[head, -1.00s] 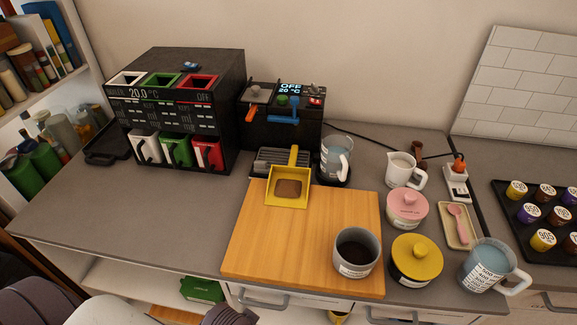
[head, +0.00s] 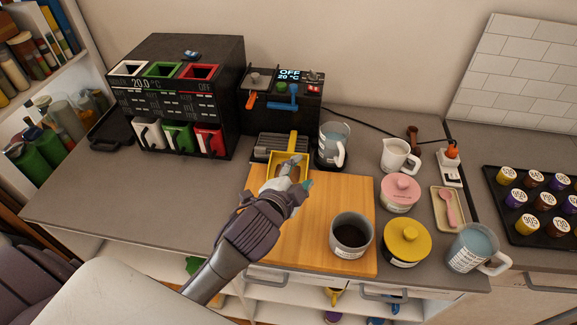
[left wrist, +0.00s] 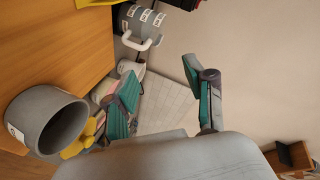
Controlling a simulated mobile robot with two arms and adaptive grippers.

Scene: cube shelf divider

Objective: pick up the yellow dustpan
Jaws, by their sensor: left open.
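The yellow dustpan (head: 276,166) rests at the back edge of the wooden board (head: 330,188), its handle (head: 293,142) pointing back toward the black machine. In the head view my left gripper (head: 298,173) is over the front of the pan and hides much of it, including most of the brown contents. I cannot tell whether it touches the pan. In the left wrist view the gripper (left wrist: 160,80) is open, with nothing between its teal-padded fingers. A yellow edge, likely the dustpan (left wrist: 92,2), shows at the top of that view. My right gripper is not in view.
A grey mug of dark liquid (head: 351,252) stands on the board's front right. Yellow-lidded (head: 407,238) and pink-lidded (head: 400,188) jars stand right of the board. A glass jug (head: 333,153) is right of the handle. The counter left of the board is clear.

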